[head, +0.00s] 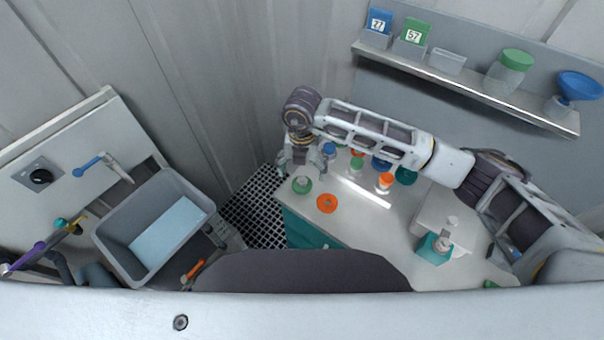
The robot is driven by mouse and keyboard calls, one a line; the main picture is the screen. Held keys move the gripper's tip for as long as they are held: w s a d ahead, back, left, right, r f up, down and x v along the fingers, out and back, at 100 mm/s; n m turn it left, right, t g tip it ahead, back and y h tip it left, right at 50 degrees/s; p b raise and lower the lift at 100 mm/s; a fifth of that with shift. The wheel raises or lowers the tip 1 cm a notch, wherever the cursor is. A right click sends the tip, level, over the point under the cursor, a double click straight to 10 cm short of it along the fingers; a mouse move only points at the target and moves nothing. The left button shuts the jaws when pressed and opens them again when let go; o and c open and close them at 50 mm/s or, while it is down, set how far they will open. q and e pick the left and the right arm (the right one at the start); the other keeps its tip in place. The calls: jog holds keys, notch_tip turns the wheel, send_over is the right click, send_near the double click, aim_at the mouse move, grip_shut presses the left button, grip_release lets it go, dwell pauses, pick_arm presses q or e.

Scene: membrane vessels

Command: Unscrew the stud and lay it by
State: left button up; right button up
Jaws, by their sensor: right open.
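My right gripper (300,171) hangs fingers-down over the back left corner of the white-topped bench (365,228), and its fingers are apart. A small pale vessel with a green ring (302,185) is just below the fingertips in the picture; I cannot tell whether they touch it. An orange ring (327,203) lies flat on the bench to its right. I cannot pick out the stud at this size. My left gripper is not in view.
Blue-, orange- and green-capped vessels crowd the bench under my right arm, including an orange-capped one (385,181). A teal holder (436,247) stands nearer the front. A wall shelf (470,88) bears jars and numbered bins. A grey sink (112,250) is at left.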

aim_at(302, 178)
jog(key=shift+m+p, duration=0.6)
jog(key=shift+m, duration=0.4)
jog(key=shift+f+b, duration=1.75)
jog(key=shift+f, duration=0.35)
